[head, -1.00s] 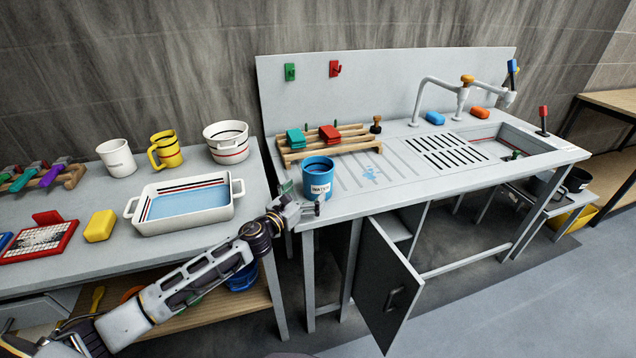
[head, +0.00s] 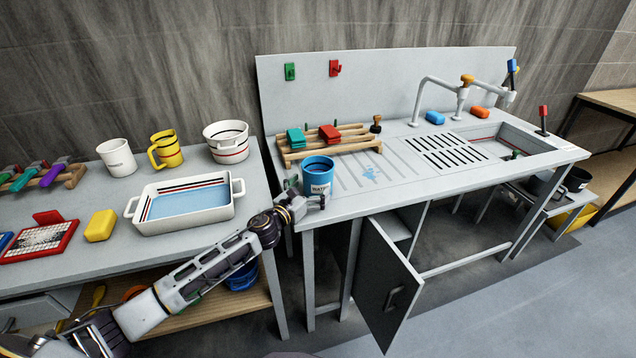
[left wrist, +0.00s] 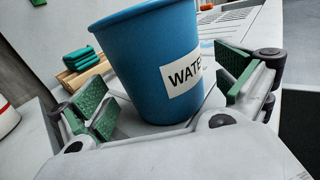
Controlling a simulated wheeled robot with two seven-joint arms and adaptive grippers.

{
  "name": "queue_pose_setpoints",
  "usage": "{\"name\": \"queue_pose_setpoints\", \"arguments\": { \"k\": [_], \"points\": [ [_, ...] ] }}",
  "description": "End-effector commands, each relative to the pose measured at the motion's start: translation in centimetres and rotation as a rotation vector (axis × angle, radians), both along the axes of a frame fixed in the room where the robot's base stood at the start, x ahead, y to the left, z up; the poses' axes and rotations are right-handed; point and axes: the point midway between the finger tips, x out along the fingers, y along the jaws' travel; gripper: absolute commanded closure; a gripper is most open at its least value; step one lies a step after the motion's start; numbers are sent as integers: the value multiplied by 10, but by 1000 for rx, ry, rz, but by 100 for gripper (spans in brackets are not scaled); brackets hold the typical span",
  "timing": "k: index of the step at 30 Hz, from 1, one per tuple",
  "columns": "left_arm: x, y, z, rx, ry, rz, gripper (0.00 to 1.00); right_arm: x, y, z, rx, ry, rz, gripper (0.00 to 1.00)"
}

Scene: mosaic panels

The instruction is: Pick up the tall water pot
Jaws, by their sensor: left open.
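The tall water pot (head: 318,171) is a blue cup-like pot with a white label reading "WATER". It stands upright at the left front corner of the sink counter. In the left wrist view the pot (left wrist: 150,62) rises between the two green-padded fingers. My left gripper (head: 307,199) is open, with one finger on each side of the pot; it also shows in the left wrist view (left wrist: 165,97). A gap shows between the pot and the right finger; contact on the left side is unclear. The pot's lower front is partly hidden by the gripper in the head view. My right gripper is not in view.
A wooden rack (head: 330,147) with green and red blocks stands behind the pot. To the left, a white tray (head: 237,205) of blue water sits on another table. An open cabinet door (head: 388,290) hangs below the counter. The ribbed drainboard right of the pot is mostly clear.

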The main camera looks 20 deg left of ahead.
Motion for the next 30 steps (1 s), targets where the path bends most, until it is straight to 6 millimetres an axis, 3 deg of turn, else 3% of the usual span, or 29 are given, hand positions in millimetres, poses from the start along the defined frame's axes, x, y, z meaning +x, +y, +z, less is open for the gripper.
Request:
{"name": "queue_pose_setpoints", "arguments": {
  "k": [15,21,30],
  "points": [
    [38,-11,1,1,-1,0,0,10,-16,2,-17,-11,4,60],
    [40,-11,0,1,0,0,0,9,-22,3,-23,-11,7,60],
    [40,-11,0,1,0,0,0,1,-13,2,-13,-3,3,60]
  ]
}}
